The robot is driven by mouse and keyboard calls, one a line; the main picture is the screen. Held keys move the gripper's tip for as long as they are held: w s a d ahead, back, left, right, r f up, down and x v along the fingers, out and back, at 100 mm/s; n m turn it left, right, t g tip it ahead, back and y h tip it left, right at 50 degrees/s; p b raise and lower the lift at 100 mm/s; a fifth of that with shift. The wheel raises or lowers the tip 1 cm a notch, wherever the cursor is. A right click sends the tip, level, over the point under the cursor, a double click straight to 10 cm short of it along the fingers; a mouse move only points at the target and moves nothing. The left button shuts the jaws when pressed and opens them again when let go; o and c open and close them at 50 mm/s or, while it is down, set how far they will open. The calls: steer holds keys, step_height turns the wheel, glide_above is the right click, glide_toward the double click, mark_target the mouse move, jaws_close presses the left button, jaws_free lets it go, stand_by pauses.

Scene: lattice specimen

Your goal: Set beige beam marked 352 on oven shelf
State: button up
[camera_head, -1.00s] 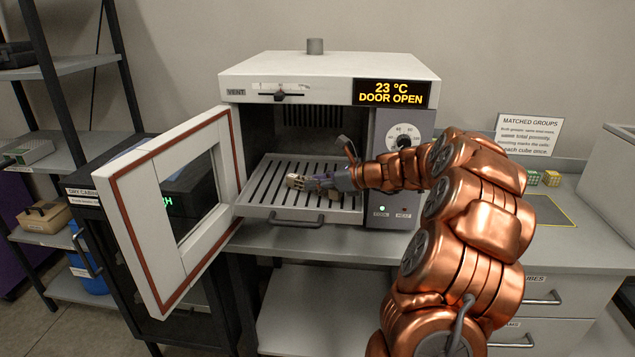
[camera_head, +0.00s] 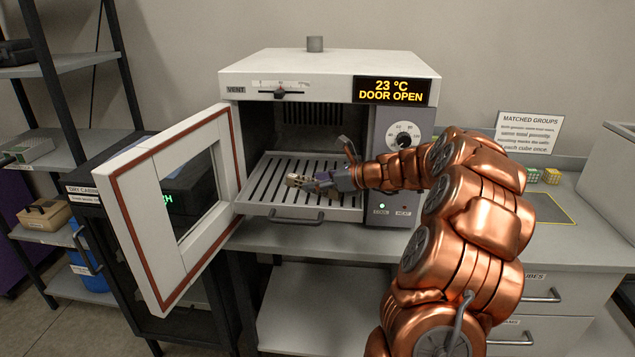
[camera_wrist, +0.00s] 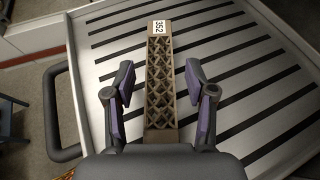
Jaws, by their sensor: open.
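The beige lattice beam (camera_wrist: 159,85) lies flat on the slotted oven shelf (camera_wrist: 235,65) in the wrist view, with its white 352 label at the far end. My gripper (camera_wrist: 160,95) is open, with its purple-padded fingers apart on either side of the beam and a gap to each. In the head view my gripper (camera_head: 325,182) is low over the pulled-out shelf (camera_head: 260,195), and the beam (camera_head: 294,180) pokes out to its left. The near end of the beam is hidden by my gripper's body in the wrist view.
The oven door (camera_head: 170,205) stands open at the left of the shelf. The shelf's handle (camera_head: 296,218) is at its front edge. The oven display (camera_head: 391,92) reads 23 °C, DOOR OPEN. Small cubes (camera_head: 542,176) sit on the counter at the right, behind a yellow-outlined mat (camera_head: 548,210).

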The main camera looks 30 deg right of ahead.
steer(key=shift+r, duration=0.15)
steer(key=b+v, duration=0.1)
steer(key=v, duration=1.1)
steer(key=s+a+f+n+g, duration=0.25)
steer(key=a+n, duration=0.25)
steer(key=a, duration=0.5)
steer(key=s+a+f+n+g+y, duration=0.1)
steer(key=s+a+n+g, duration=0.3)
steer(key=a, duration=0.6)
steer(key=s+a+f+n+g, duration=0.15)
steer(key=a+n, duration=0.35)
steer(key=a, duration=0.5)
steer(key=s+a+f+n+g+h, duration=0.1)
steer(key=s+a+f+n+g, duration=0.15)
steer(key=s+n, duration=0.35)
steer(key=s+a+f+n+g+h, duration=0.2)
steer(key=s+a+n, duration=0.1)
steer(key=s, duration=0.5)
steer(key=s+d+f+n+h, duration=0.1)
steer(key=s+n+h, duration=0.1)
steer(key=s, duration=0.3)
steer(key=s+d+f+n+g+h, duration=0.1)
steer(key=s+d+f+n+h, duration=0.1)
steer(key=s+n, duration=0.3)
steer(key=shift+s+n, duration=0.3)
steer(key=shift+s, duration=0.2)
